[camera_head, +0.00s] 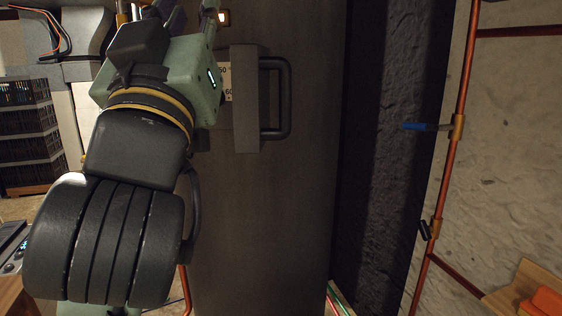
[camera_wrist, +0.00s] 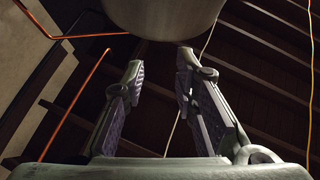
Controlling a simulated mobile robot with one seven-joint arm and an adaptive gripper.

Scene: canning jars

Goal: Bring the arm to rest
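My gripper (camera_wrist: 161,64) shows in the wrist view with its two fingers spread apart and nothing between them. A large round grey metal thing (camera_wrist: 165,14) is at the top of that view, beyond the fingertips; only its lower part shows, and I cannot tell whether it is touched. No jar is visible in either view.
A dark panel (camera_head: 262,220) with a bar handle (camera_head: 284,97) stands close behind my arm. Stacked dark crates (camera_head: 30,140) are at the far left. A copper pipe (camera_head: 458,95) with a blue lever (camera_head: 414,127) runs down the right wall. A wooden surface (camera_head: 510,294) is at lower right.

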